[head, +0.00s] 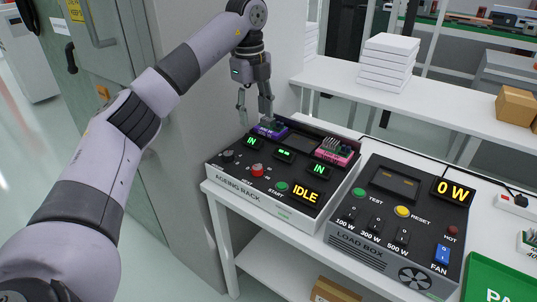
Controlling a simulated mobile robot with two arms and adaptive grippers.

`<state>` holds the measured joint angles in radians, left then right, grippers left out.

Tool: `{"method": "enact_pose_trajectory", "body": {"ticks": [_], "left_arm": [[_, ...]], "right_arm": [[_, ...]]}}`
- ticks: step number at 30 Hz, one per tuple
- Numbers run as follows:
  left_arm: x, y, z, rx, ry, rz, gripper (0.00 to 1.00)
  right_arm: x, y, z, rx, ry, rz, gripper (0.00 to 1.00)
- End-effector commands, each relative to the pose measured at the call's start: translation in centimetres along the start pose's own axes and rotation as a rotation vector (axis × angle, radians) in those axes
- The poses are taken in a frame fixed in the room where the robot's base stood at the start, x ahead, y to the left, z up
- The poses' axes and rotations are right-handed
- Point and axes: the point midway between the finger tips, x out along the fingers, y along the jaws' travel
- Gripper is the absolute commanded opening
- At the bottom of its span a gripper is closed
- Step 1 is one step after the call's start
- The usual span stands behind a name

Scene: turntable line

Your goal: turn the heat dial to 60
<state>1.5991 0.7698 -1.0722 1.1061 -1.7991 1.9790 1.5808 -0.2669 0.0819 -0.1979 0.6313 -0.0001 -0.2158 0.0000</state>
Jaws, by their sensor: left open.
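The ageing rack (262,212) is a black-topped panel box on the white table. A red-topped dial (258,170) stands on its front left part with small white markings around it, too small to read surely; it looks like the heat dial. A plain black knob (228,156) stands left of it. My left gripper (256,108) points down, open, above the back left of the rack. One finger is close to a purple board (268,131); whether they touch I cannot tell. The gripper is behind and above the dial, apart from it. My right gripper is out of view.
A pink board (335,152) sits at the rack's back right. The green START button (282,186) and IDLE display (305,193) are right of the dial. A load box (392,225) stands to the right. A grey cabinet (185,100) rises on the left.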

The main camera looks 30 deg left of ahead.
Motion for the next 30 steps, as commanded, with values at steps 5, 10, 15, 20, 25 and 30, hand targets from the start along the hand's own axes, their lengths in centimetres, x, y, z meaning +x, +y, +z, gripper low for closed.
{"method": "enact_pose_trajectory", "body": {"ticks": [5,10,15,20,25,30], "left_arm": [[1.5,0.3,0.3,-0.008,-0.005,0.010,0.47],[5.0,0.3,0.2,-0.005,-0.004,0.011,0.47],[8.8,0.4,0.2,-0.005,-0.004,0.011,0.47],[12.2,0.4,0.2,-0.004,-0.003,0.009,0.47],[15.1,0.3,0.1,-0.003,-0.002,0.008,0.47],[16.7,0.3,0.1,-0.003,-0.003,0.005,0.47]], "right_arm": [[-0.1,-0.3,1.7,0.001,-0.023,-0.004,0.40],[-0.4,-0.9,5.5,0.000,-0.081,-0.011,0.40],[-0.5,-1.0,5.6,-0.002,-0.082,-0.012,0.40],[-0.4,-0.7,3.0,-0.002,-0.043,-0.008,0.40],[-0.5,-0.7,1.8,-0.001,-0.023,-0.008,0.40],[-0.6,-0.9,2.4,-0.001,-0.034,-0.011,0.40]]}}
